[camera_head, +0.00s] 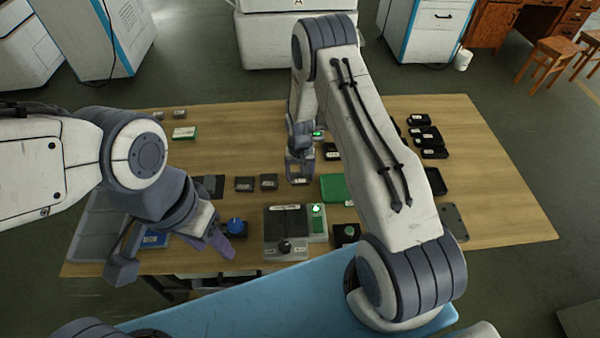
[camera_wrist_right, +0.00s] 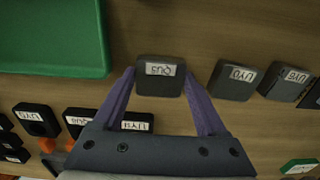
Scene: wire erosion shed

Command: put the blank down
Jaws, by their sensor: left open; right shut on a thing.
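The blank, a dark grey block with a white label, sits between the purple fingertips of my right gripper (camera_wrist_right: 160,78) in the right wrist view; its upper face (camera_wrist_right: 160,87) shows there, the label upside down. In the head view my right gripper (camera_head: 299,168) points down over the wooden table (camera_head: 490,200), near the row of grey blocks. It is shut on the blank; whether the blank touches the table I cannot tell. My left gripper (camera_head: 172,258) is open and empty over the table's front left.
Similar grey blocks (camera_wrist_right: 232,80) lie right of the blank in the wrist view. A green tray (camera_wrist_right: 55,45) is at its upper left. Black labelled pieces (camera_wrist_right: 36,120) lie at lower left. A grey box with a knob (camera_head: 285,235) stands near the front edge.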

